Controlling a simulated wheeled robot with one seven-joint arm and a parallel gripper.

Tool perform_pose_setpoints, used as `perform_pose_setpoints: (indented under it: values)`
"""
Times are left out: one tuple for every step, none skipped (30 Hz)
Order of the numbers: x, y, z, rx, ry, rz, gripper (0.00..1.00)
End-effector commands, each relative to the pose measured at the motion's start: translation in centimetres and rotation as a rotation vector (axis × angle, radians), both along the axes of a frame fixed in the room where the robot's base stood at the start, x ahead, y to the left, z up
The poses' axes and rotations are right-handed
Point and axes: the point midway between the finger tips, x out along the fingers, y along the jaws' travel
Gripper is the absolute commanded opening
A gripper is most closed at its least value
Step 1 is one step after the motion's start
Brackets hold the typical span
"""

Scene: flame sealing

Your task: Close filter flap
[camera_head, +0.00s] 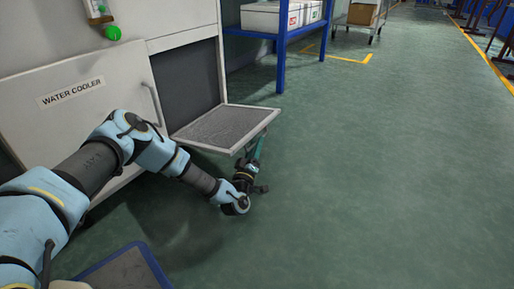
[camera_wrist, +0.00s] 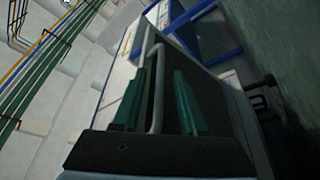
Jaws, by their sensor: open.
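The filter flap (camera_head: 228,125) is swung down and open at the front of the white cabinet, about level, its grey mesh face up. My gripper (camera_head: 257,145) is low at the flap's right outer edge, partly hidden under it, with its fingers pointing up. In the wrist view my gripper (camera_wrist: 163,80) is open, its two green fingers apart. A thin pale bar handle (camera_wrist: 157,90) stands between the fingers, in front of the flap's outer face. I cannot tell whether a finger touches it. The dark filter opening (camera_head: 187,82) is uncovered above the flap.
The cabinet door labelled WATER COOLER (camera_head: 75,105) is closed to the left, with a bar handle (camera_head: 152,103). A blue rack (camera_head: 281,55) with boxes stands behind. The green floor (camera_head: 380,170) to the right is clear.

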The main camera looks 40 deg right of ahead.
Motion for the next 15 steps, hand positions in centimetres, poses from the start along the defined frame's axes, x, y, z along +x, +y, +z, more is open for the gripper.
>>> perform_pose_setpoints:
  values:
    - [0.29, -0.48, -0.04, -0.001, -0.001, 0.000, 0.42]
    - [0.39, -0.69, 0.04, -0.001, -0.001, -0.001, 0.42]
    - [0.53, -0.91, 0.16, 0.000, 0.000, 0.000, 0.42]
    - [0.61, -1.04, 0.22, 0.000, 0.000, 0.000, 0.42]
    - [0.67, -1.14, 0.28, 0.000, 0.000, 0.000, 0.42]
    - [0.73, -1.24, 0.35, 0.001, 0.001, 0.001, 0.42]
    - [0.75, -1.30, 0.39, 0.001, 0.001, 0.001, 0.42]
    - [0.76, -1.33, 0.42, 0.001, 0.001, 0.000, 0.42]
    - [0.77, -1.35, 0.46, 0.001, 0.001, 0.000, 0.42]
    - [0.77, -1.36, 0.47, 0.001, 0.001, 0.000, 0.42]
    - [0.77, -1.34, 0.48, 0.001, 0.001, 0.000, 0.42]
    - [0.76, -1.35, 0.49, 0.001, 0.001, 0.000, 0.42]
    - [0.75, -1.34, 0.48, 0.001, 0.001, 0.000, 0.42]
    - [0.75, -1.34, 0.48, 0.001, 0.001, 0.000, 0.42]
    - [0.76, -1.34, 0.48, 0.001, 0.001, 0.000, 0.39]
